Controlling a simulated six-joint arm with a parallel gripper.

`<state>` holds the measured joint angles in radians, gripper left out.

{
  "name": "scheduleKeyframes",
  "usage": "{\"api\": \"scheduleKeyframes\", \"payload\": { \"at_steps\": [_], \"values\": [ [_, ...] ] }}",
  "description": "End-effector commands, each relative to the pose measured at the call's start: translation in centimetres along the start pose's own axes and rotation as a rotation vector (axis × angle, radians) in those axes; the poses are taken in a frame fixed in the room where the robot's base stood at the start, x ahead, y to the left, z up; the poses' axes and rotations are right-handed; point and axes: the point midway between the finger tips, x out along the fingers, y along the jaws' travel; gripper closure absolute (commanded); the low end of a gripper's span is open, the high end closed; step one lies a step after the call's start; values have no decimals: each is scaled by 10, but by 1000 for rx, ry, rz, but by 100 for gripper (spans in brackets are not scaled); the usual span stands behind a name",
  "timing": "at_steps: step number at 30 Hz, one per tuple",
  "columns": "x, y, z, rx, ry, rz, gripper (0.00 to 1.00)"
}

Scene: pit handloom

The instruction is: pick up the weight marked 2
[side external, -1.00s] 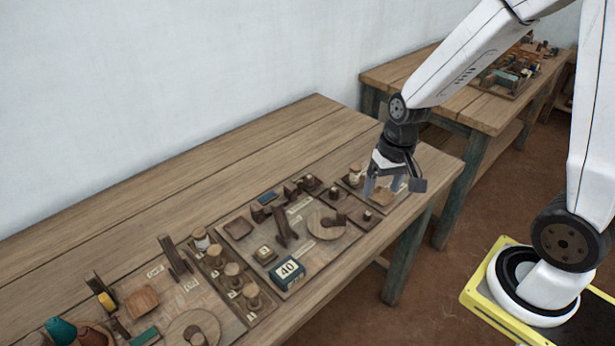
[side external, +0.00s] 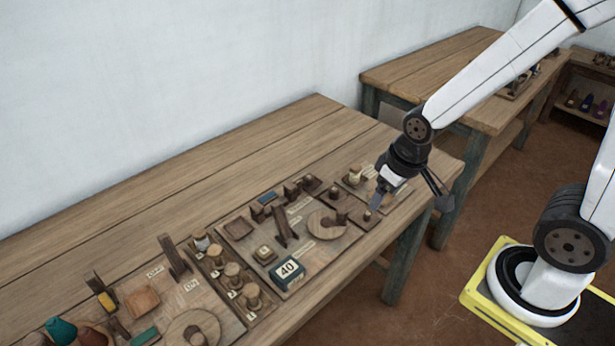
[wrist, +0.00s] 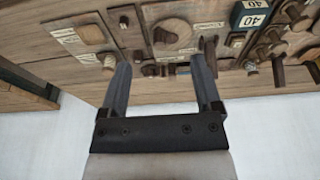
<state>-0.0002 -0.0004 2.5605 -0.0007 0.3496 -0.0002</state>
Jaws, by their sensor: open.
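Several small round brown wooden weights with knobs stand in a narrow tray (side external: 266,313) between two wooden boards on the table. The front weight (side external: 252,295), the one behind it (side external: 233,274) and a third (side external: 215,256) have small pale labels beside them. The digits are too small to tell surely which is marked 2. My gripper (side external: 379,199) is open and empty, well to the right of this tray, over the right end of the boards. In the wrist view its two fingers (wrist: 160,62) are apart with nothing gripped; knobbed pieces (wrist: 275,34) show at the right.
A green block marked 40 (side external: 287,272), a round wooden disc (side external: 327,223) and an upright wooden post (side external: 283,224) stand on the board between my gripper and the weights. The table's back half is clear.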

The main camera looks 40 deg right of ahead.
Motion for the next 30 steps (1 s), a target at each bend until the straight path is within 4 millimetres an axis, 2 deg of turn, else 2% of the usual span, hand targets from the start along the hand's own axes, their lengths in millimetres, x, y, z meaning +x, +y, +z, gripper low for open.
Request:
{"api": "scheduleKeyframes", "payload": {
  "at_steps": [20, 26, 30],
  "values": [
    [0, 0, -3, 10, -1, 0, 21],
    [4, 2, -23, 83, -14, 2, 21],
    [10, 5, -51, 188, -34, 6, 21]
  ]
}}
